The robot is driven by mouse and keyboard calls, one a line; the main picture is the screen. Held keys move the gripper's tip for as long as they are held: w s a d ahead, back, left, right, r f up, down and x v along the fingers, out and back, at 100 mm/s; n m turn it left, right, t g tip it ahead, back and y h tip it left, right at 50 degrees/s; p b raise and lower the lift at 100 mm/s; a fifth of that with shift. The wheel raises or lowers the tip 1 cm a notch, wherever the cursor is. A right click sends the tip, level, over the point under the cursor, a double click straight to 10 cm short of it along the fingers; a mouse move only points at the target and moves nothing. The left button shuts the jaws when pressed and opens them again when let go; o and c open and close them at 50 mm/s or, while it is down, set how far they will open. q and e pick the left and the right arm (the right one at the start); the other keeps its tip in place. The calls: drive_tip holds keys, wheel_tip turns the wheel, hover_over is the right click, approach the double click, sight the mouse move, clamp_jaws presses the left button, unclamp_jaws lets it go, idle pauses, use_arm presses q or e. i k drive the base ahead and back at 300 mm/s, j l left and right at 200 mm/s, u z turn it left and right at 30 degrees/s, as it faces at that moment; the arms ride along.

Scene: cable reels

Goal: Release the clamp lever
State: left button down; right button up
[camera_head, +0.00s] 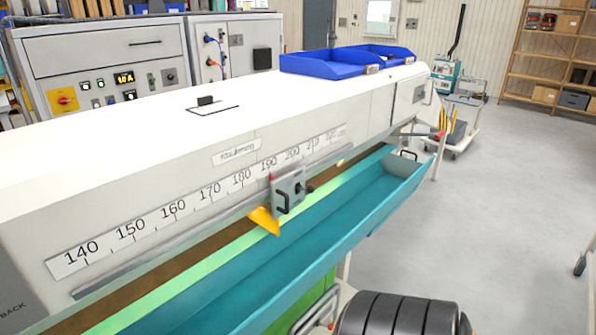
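A grey stop block (288,191) sits on the rail below the scale, near the 190 mark. It has a black looped handle (283,203) on its front and a small dark knob or lever (308,187) on its right side. I cannot tell for sure which of these is the clamp lever, or whether it is tight or loose. An orange plate (265,221) hangs under the block over the green strip. A red-tipped lever (437,134) sticks out at the machine's far right end. Neither of my grippers is in view.
A long teal trough (330,225) runs along the front of the white machine (205,125). Blue bins (325,64) stand on its top. A black ribbed rounded shape (400,315) is at the bottom edge.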

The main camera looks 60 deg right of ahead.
sight(310, 188)
drive_tip(key=z, duration=1.95)
